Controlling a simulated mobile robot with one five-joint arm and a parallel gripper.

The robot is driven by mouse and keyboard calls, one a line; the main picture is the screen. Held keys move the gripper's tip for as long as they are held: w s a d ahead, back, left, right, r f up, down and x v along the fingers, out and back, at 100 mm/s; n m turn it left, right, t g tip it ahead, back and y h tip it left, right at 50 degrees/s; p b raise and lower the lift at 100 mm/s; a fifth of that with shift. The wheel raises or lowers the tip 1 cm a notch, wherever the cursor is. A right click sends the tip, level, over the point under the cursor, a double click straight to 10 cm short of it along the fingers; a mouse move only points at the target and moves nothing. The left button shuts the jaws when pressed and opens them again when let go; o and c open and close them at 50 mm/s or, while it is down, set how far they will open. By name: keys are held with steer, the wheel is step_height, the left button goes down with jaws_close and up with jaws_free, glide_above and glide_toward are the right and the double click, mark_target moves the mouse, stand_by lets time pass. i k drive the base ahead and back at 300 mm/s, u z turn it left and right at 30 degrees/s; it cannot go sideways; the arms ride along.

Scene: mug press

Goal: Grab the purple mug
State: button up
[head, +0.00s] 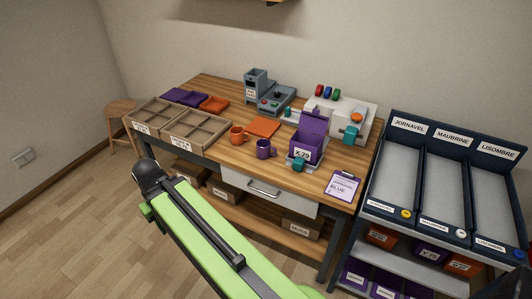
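The purple mug (264,150) stands upright on the wooden workbench (215,98), near its front edge, with its handle toward the left. An orange mug (237,136) stands just to its left, and a purple box (306,150) labelled X-79 sits to its right. My green arm reaches in from the bottom and ends in a dark joint at the left, in front of the bench and well apart from the purple mug. I cannot make out my gripper's fingers in this view.
Wooden trays (195,130) lie at the bench's left front. An orange pad (264,127) lies behind the mugs. A grey machine (277,98) and a white press (341,115) stand behind. A clipboard (343,185) lies at the right corner. A three-lane rack (440,180) stands right of the bench.

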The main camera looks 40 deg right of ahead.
mark_target(264, 145)
steer(key=z, duration=0.1)
steer(key=i, duration=1)
steer(key=u, duration=0.05)
